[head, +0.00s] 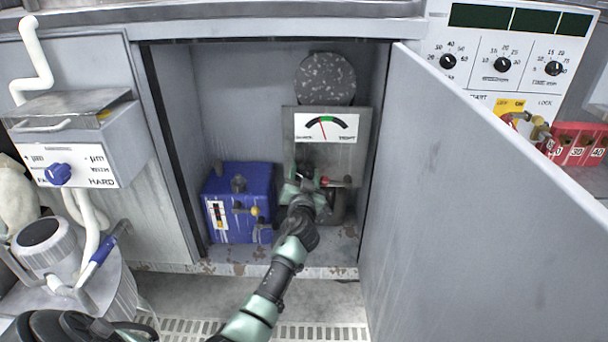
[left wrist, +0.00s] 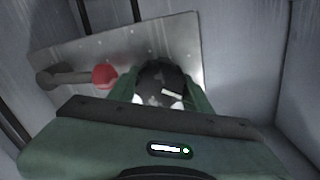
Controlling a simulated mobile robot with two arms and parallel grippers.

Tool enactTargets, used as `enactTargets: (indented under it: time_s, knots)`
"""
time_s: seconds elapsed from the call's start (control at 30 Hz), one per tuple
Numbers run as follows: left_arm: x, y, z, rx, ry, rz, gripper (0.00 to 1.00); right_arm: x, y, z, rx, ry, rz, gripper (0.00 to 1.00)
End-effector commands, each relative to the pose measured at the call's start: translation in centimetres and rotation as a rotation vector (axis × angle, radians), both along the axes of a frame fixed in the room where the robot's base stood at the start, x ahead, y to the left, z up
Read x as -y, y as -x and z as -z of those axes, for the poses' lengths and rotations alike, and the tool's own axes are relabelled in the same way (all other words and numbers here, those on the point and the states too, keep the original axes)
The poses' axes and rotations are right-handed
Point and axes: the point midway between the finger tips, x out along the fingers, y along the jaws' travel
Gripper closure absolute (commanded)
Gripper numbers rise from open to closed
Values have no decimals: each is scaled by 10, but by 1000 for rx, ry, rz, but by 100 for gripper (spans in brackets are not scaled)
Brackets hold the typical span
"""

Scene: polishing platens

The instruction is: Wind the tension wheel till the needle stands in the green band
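The gauge (head: 326,127) sits on a grey panel inside the open cabinet, with a green band near the top middle of its dial. Its red needle leans slightly left, and its tip looks close to the band's left end. The tension wheel is the dark round knob (left wrist: 162,82) with a pale mark, seen in the left wrist view. My left gripper (head: 305,183) is at the panel below the gauge and hides the wheel in the head view. Its green fingers lie on both sides of the wheel and appear closed against it. My right gripper is not in view.
A red-knobbed lever (left wrist: 103,76) sticks out beside the wheel. The open cabinet door (head: 470,210) blocks the right side. Cabinet walls are close around my arm.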

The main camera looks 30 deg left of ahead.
Motion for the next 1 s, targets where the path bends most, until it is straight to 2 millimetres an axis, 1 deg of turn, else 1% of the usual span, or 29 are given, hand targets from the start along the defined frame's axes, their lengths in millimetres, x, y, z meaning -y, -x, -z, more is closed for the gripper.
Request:
enactTargets:
  time_s: [0.03, 0.07, 0.27, 0.47, 1.0]
  knots:
    - [0, 0, 0, 0, 0, 0, 83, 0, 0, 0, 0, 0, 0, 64]
    - [0, 0, 0, 0, 0, 0, 91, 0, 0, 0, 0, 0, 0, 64]
    - [0, 0, 0, -8, -11, 0, 91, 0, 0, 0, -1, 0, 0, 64]
    - [1, 0, 1, -45, -73, 0, 91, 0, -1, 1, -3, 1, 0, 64]
    - [1, 0, 1, -264, -429, 0, 91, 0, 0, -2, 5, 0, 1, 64]
